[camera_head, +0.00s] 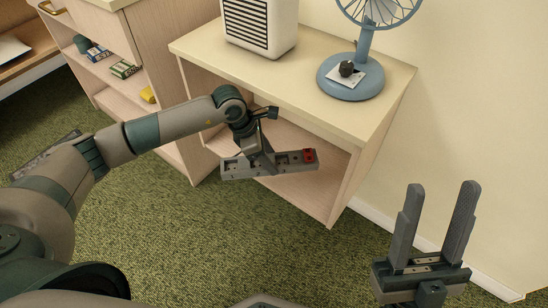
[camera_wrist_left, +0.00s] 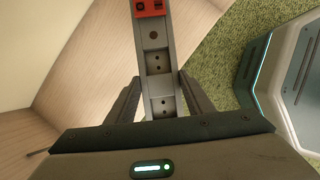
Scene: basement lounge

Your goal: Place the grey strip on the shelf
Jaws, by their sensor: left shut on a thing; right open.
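The grey strip (camera_head: 243,166) is a power strip with a row of sockets and a red switch at its right end. My left gripper (camera_head: 264,160) is shut on it and holds it level in front of the open shelf (camera_head: 284,148) of the light wood cabinet. In the left wrist view the strip (camera_wrist_left: 160,65) runs upright between the two fingers, red switch at the top. Whether the strip overlaps the shelf's front edge is hard to tell. My right gripper (camera_head: 436,230) is open and empty at the lower right, over the carpet and apart from the cabinet.
A white heater (camera_head: 259,25) and a blue fan (camera_head: 350,84) with a small dark object (camera_head: 347,68) at its base stand on the cabinet top (camera_head: 300,75). Left, another cabinet holds small boxes (camera_head: 124,69) and a yellow item (camera_head: 147,95). Green carpet (camera_head: 190,240) is clear.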

